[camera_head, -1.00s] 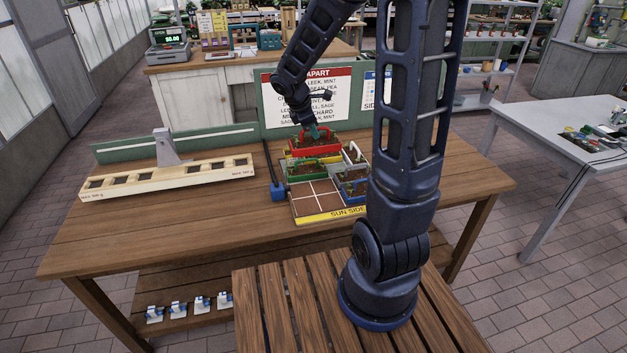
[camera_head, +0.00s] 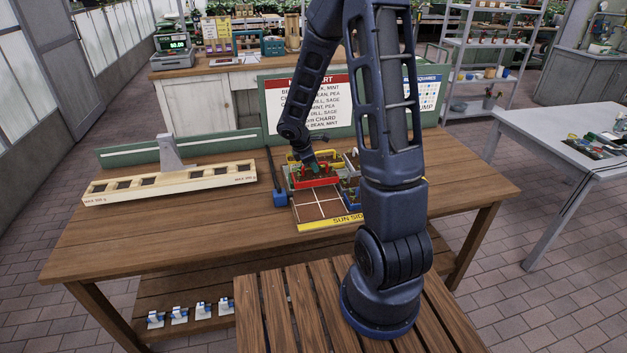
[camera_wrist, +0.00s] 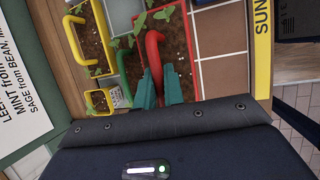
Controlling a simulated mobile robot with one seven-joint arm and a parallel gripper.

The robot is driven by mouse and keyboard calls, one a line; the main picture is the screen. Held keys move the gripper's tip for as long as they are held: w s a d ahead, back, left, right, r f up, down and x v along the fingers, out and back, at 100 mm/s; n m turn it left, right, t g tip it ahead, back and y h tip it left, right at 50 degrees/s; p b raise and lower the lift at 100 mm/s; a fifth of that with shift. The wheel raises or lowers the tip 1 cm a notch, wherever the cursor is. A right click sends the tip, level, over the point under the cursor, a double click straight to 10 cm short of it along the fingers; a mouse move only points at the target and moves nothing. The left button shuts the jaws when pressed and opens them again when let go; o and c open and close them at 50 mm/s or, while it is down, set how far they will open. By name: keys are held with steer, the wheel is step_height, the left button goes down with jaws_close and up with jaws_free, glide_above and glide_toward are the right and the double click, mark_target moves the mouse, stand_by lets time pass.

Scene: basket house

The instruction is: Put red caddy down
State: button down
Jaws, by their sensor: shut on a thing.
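The red caddy (camera_head: 320,183) is a low open box with green plants inside. In the head view it is over the planting board (camera_head: 312,207), towards the rear left squares. My gripper (camera_head: 309,163) is above it. In the wrist view the two teal fingers (camera_wrist: 158,92) close on its curved red handle (camera_wrist: 152,47). Whether its base touches the board or hovers just above cannot be told. The red caddy and my arm hide part of the board and the caddies behind.
A yellow caddy (camera_wrist: 79,46) with seedlings shows beside it in the wrist view. Bare brown squares (camera_wrist: 222,32) lie on the board's sun side. A long wooden balance tray (camera_head: 165,183) stands left, and a blue-ended dark bar (camera_head: 279,199) lies beside the board.

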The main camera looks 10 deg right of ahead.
mark_target(311, 175)
steer(key=shift+f, duration=3.2)
steer(key=shift+f, duration=0.1)
steer(key=c, duration=1.5)
jaws_free()
